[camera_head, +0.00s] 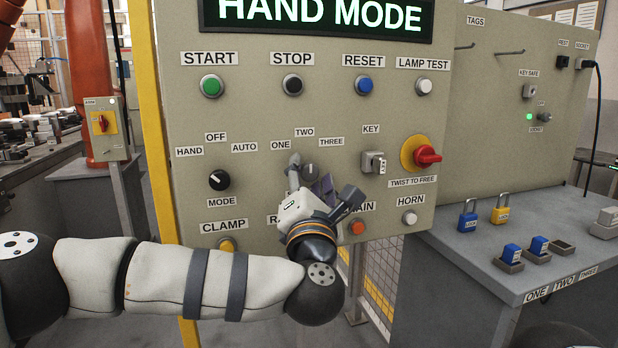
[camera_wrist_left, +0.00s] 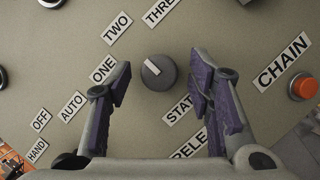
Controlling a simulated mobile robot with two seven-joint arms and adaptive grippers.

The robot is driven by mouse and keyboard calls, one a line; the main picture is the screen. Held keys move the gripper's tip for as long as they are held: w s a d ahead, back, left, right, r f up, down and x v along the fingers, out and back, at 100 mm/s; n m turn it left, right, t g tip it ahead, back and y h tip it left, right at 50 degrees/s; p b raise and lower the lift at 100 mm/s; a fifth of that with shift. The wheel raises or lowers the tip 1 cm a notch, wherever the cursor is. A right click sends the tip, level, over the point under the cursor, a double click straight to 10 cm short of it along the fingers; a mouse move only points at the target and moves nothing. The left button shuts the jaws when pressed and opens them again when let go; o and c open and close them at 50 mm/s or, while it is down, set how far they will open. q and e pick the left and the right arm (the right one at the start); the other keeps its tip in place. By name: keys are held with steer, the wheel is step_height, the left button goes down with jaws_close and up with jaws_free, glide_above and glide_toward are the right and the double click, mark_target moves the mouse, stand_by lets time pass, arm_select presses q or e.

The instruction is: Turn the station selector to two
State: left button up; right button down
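The station selector (camera_wrist_left: 158,72) is a dark grey round knob on the panel. Its white mark points up-left in the left wrist view, roughly at the TWO label (camera_wrist_left: 117,28), with the ONE label (camera_wrist_left: 103,70) to the left and THREE (camera_wrist_left: 160,10) above. My left gripper (camera_wrist_left: 160,76) is open, one purple-padded finger on each side of the knob, with a visible gap on both sides. In the head view my left gripper (camera_head: 312,178) is at the panel below the ONE, TWO and THREE labels and mostly hides the knob. My right gripper is not in view.
The mode knob (camera_head: 219,180) is left of the gripper. The key switch (camera_head: 374,162) and red emergency stop (camera_head: 427,156) are to its right. The orange chain button (camera_head: 357,227) and horn button (camera_head: 409,217) are lower right. A grey bench (camera_head: 470,255) with padlocks stands at the right.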

arm_select(q)
steer(key=v, duration=1.2)
steer(key=s+d+f+m+g+h, duration=0.2)
steer(key=d+f+m+h, duration=0.1)
steer(key=f+m, duration=0.3)
steer(key=s+d+f+m+g+h, duration=0.2)
steer(key=s+f+m+g+h, duration=0.15)
steer(key=f, duration=0.35)
steer(key=s+a+f+m+g+p, duration=0.1)
steer(key=s+a+f+m+g, duration=0.1)
steer(key=s+f+m+g, duration=0.45)
steer(key=s+a+f+m+g+p, duration=0.15)
steer(key=s+f+m, duration=0.4)
steer(key=f, duration=0.75)
steer(key=s+a+f+m+g+y, duration=0.1)
steer(key=s+a+f+g+y, duration=0.1)
steer(key=s+a, duration=0.6)
steer(key=s+a+f+m+g+y, duration=0.1)
steer(key=s+a+f+m+g, duration=0.1)
steer(key=s+a, duration=0.6)
steer(key=s+a+f+m+g+y, duration=0.2)
steer(key=s+a+g, duration=0.4)
steer(key=s, duration=0.4)
steer(key=shift+a+f+y, duration=0.35)
steer(key=shift+a+f, duration=0.55)
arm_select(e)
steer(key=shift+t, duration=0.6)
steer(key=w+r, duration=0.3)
